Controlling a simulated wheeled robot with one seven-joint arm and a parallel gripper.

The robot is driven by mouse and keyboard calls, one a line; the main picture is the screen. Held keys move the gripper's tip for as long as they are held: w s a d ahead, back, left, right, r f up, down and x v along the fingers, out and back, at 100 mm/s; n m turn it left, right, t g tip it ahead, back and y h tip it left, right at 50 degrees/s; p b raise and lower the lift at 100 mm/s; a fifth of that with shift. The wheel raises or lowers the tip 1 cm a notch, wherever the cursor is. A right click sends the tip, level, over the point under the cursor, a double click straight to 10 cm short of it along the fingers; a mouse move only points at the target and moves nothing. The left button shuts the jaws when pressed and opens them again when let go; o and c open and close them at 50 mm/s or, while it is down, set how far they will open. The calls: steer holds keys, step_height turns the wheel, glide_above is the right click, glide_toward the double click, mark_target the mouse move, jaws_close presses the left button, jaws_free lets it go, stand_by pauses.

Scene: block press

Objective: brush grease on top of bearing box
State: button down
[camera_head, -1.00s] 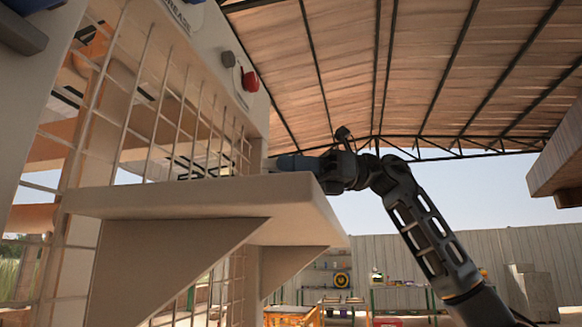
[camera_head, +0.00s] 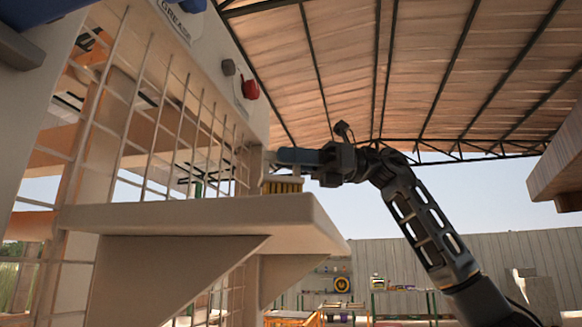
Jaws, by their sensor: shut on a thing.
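A brush with yellowish bristles (camera_head: 283,187) is just above the far right part of a beige shelf (camera_head: 290,231), bristles down. My gripper (camera_head: 318,160) comes in from the right and is shut on the brush, by what looks like its blue handle. I see the shelf from below and the side, so I cannot tell whether the bristles touch anything. No bearing box can be made out; the shelf's top surface is mostly hidden.
A wire grid (camera_head: 175,120) stands behind the shelf. Above it is a pale panel with a grease label (camera_head: 175,18) and a red knob (camera_head: 250,86). A beam (camera_head: 560,160) juts in at right. Open air lies between the shelf and the beam.

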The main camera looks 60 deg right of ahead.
steer(key=shift+r, duration=1.8)
